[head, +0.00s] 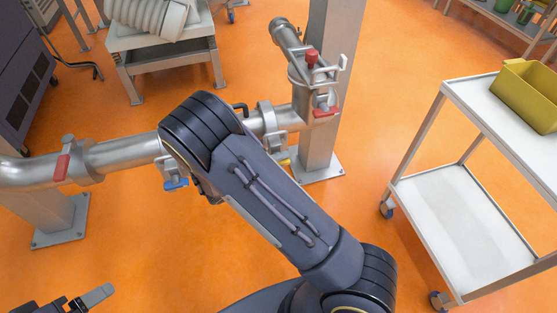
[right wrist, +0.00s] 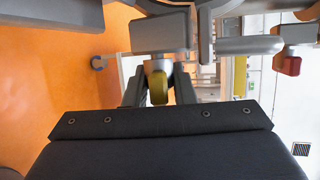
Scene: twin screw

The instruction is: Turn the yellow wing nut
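The yellow wing nut (head: 284,162) shows only as a small piece beside my right forearm in the head view, under a clamp on the metal pipe. In the right wrist view the yellow wing nut (right wrist: 158,86) hangs between the fingers of my right gripper (right wrist: 159,94). The fingers are apart, one on each side, with gaps to the nut. My right arm hides that gripper in the head view. My left gripper (head: 92,299) is low at the left edge of the head view, far from the nut; its opening is unclear.
The pipe (head: 125,152) also carries a blue wing nut (head: 175,184) and red wing nuts (head: 62,167) (head: 325,112). A grey post (head: 320,130) stands behind. A white cart (head: 450,205) with a yellow bin (head: 528,90) stands at right. Orange floor is open in front.

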